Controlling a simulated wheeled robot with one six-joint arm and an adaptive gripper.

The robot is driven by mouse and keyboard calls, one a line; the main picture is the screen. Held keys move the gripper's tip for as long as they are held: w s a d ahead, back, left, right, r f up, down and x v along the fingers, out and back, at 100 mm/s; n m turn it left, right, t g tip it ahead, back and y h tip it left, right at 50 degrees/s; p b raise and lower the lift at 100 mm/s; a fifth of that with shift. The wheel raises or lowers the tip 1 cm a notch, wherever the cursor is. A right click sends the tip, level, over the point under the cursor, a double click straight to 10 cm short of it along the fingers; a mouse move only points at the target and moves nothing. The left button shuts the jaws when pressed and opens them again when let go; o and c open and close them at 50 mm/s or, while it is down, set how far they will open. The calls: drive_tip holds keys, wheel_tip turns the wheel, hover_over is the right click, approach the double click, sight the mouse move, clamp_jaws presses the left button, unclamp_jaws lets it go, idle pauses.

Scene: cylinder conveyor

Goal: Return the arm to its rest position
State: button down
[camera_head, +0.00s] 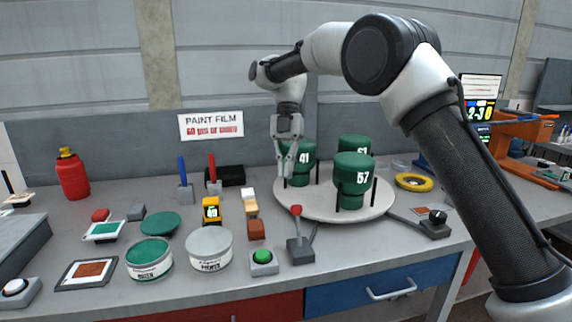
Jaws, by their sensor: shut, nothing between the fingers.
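My arm reaches in from the right and bends over the bench, with its wrist at the back. My gripper (286,172) points down and is shut with nothing in it. It hangs at the left side of the green cylinder marked 41 (304,158), overlapping its left edge in the picture. I cannot tell whether it touches the cylinder. The cylinder marked 57 (353,176) and another green cylinder (355,144) stand upright on the round pale turntable (318,208), between dark posts.
A red-knobbed lever (299,240) and a green button box (264,262) stand in front of the turntable. Paint cans (210,249), small blocks and a red bottle (72,175) fill the left. A yellow tape roll (414,182) lies to the right. A sign (211,125) stands behind.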

drive_tip(key=shift+w+r, duration=0.55)
wheel_tip(320, 180, down, 5)
drive_tip(key=m+t, duration=0.1)
drive_tip(key=m, duration=0.8)
drive_tip(key=s+d+m+t, duration=0.2)
drive_tip(key=s+d+m, duration=0.1)
drive_tip(key=d+m, duration=0.7)
drive_tip(key=s+d+r+m+t, duration=0.3)
drive_tip(key=s+d+m, duration=0.4)
drive_tip(key=s+d, duration=0.6)
drive_tip(key=s+d+r+m+t, duration=0.4)
drive_tip(key=s+d+m, duration=0.3)
drive_tip(key=s+d, duration=0.5)
drive_tip(key=shift+s+d+r+m, duration=0.3)
drive_tip(key=shift+s+d, duration=0.05)
drive_tip(key=shift+d, duration=1.65)
